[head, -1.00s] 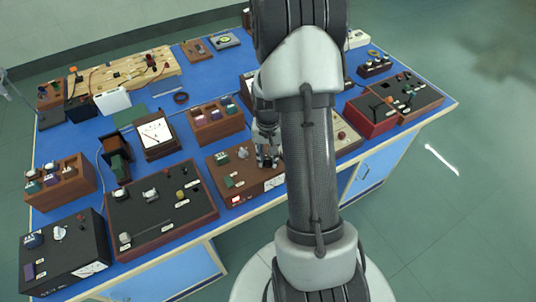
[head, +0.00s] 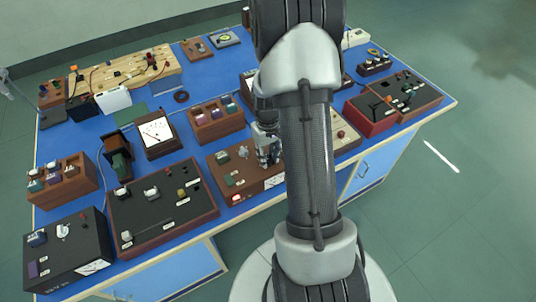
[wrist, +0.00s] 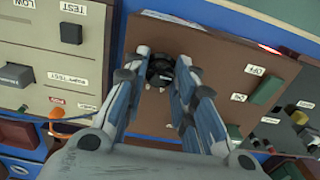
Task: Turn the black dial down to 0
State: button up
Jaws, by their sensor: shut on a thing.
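The black dial (wrist: 160,72) sits on the brown panel of a box (wrist: 215,70) in the wrist view. My gripper (wrist: 161,66) is shut on the dial, with a finger on each side of it. The fingers hide part of the dial, and I cannot read its setting. In the head view my gripper (head: 267,160) is down at the right part of the brown box (head: 222,182), at the front of the bench. The dial is hidden there by the gripper and my arm.
Black-topped boxes (head: 150,215) crowd the bench's left front.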

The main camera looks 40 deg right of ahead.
dwell(0.4)
jog(key=o, duration=1.1)
jog(key=shift+r, duration=0.1)
notch_tip(320, 180, up, 12)
jog(key=shift+f, duration=0.1)
